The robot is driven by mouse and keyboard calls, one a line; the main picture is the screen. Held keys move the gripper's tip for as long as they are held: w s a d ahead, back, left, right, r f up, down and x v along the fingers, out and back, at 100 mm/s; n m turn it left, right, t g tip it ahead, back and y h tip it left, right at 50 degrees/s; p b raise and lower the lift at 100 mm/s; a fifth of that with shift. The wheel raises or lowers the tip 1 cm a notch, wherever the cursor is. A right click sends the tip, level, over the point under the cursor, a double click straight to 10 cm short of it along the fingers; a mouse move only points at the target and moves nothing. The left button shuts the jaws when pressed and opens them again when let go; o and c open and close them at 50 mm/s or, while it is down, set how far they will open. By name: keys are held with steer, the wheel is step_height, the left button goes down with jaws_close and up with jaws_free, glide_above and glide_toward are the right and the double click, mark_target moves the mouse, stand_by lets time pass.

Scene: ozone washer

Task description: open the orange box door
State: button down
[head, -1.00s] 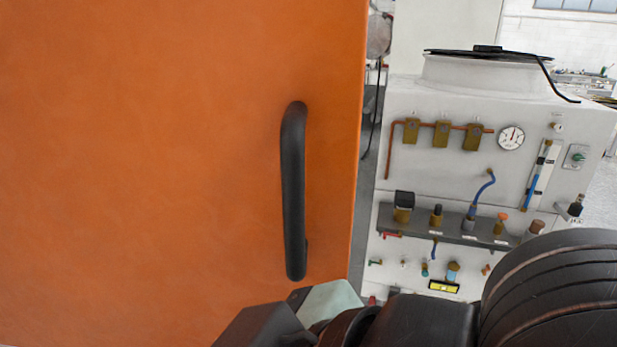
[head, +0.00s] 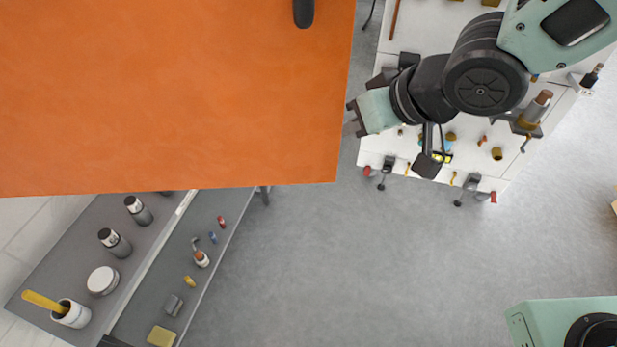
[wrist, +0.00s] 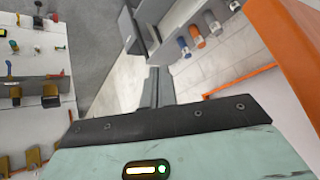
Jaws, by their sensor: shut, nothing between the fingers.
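The orange box door (head: 170,95) fills the upper left of the head view as a large flat panel. Its black bar handle (head: 303,12) shows only its lower end at the top edge. My gripper (head: 350,115) is just right of the door's right edge, beside the white machine. It is shut and empty. In the wrist view the shut fingers (wrist: 152,88) point away over the floor, and an orange edge of the box (wrist: 285,45) is at the upper right. I cannot tell whether my gripper touches the door.
A white machine (head: 375,150) with valves stands under and right of my arm. A grey shelf (head: 150,270) with bottles (head: 115,243), a white cup (head: 72,314) and small items is at the lower left. Grey floor (head: 340,260) is clear in the middle.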

steer(key=w+a+f+m+y, duration=0.1)
steer(key=w+a+f+y, duration=0.1)
steer(key=w+y, duration=0.15)
steer(key=m+g+y+b, duration=0.1)
steer(key=m+g+y, duration=0.2)
steer(key=g+y, duration=0.6)
glide_toward(282, 182)
steer(key=w+d+g+h, duration=0.1)
steer(key=w+d, duration=0.2)
steer(key=w, duration=0.1)
steer(key=shift+n, duration=0.3)
steer(key=p+x, duration=0.1)
steer(key=x, duration=0.5)
steer(key=p+x, duration=0.1)
steer(key=x, duration=0.3)
steer(key=shift+a+r+p, duration=0.1)
steer(key=shift+r+p, duration=0.2)
steer(key=shift+r, duration=0.1)
steer(key=shift+s+p, duration=0.35)
steer(key=shift+s, duration=0.9)
steer(key=shift+s+f, duration=0.1)
steer(key=shift+s, duration=0.5)
